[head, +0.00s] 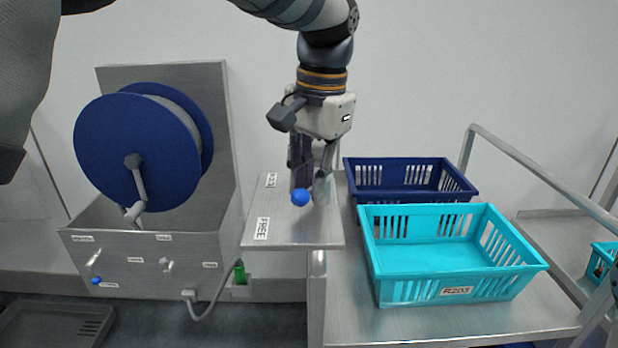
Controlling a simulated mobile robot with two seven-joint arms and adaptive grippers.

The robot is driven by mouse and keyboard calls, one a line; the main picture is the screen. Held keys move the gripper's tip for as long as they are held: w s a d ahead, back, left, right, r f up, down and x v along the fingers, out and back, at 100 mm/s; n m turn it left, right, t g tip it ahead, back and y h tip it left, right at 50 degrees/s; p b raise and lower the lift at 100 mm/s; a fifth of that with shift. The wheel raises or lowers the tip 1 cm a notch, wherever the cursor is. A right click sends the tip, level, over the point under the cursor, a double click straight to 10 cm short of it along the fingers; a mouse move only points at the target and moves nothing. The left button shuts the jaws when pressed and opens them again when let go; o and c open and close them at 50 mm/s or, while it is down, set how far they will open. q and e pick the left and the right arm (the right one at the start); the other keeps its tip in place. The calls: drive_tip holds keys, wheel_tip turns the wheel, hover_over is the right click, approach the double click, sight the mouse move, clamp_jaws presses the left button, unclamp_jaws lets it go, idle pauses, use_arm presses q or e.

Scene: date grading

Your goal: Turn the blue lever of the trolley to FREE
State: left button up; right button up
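The blue lever's round knob (300,197) shows over a grey metal plate (290,235) at the trolley's left end. The plate's near label reads FREE (262,228); a far label (271,180) is too small to read surely. The knob is between these labels, to their right. My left gripper (311,192) points down at the lever, one finger behind the knob and the other just right of it. The lever's shaft is hidden, and I cannot tell whether the fingers grip it. My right gripper is not in view.
A turquoise crate (455,293) and a dark blue crate (412,162) stand on the trolley top, right of the plate. A handrail (540,175) rises at right. At left is a steel unit (150,270) with a blue reel (110,150) and a hose.

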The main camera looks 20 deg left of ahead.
sight(320, 211)
use_arm(q)
drive_tip(key=o, duration=0.5)
drive_tip(key=shift+d, duration=0.35)
drive_tip(key=shift+a, duration=0.1)
drive_tip(key=shift+r, duration=0.1)
drive_tip(key=r, duration=0.7)
drive_tip(key=d+r, duration=0.1)
drive_tip(key=r, duration=0.3)
drive_tip(key=shift+s+d+r, duration=0.1)
drive_tip(key=shift+s+r, duration=0.1)
drive_tip(key=shift+r, duration=0.15)
